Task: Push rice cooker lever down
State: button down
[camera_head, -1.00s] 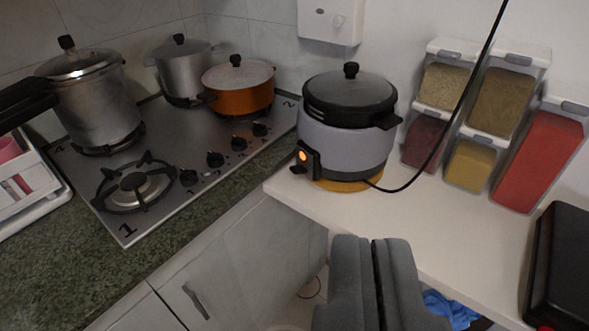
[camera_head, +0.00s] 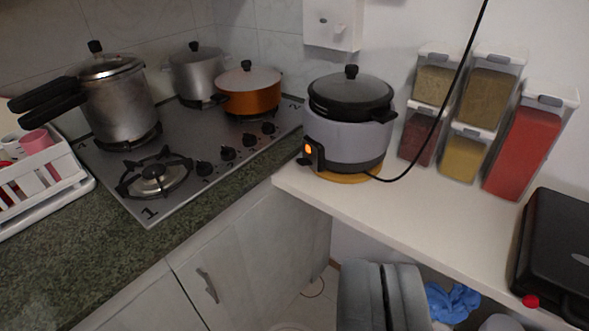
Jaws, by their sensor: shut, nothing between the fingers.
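The rice cooker (camera_head: 347,135) is a grey-purple pot with a black lid, standing on a round yellow mat on the white shelf. Its black lever housing (camera_head: 314,154) with a glowing orange light is on its front left side. The lever's exact position is too small to tell. My gripper (camera_head: 382,268) is shut and empty at the bottom of the picture. It is in front of and below the cooker, apart from it.
A black cable (camera_head: 440,110) runs from the cooker up past the spice dispensers (camera_head: 465,85). The stove (camera_head: 200,160) with several pots is at left. A black appliance (camera_head: 555,250) sits on the white shelf (camera_head: 440,215) at right. The shelf's front is clear.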

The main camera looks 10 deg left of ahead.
aim_at(303, 161)
jog(key=k, duration=0.4)
jog(key=u, duration=0.15)
jog(key=i, duration=1.25)
jog(key=z, duration=0.5)
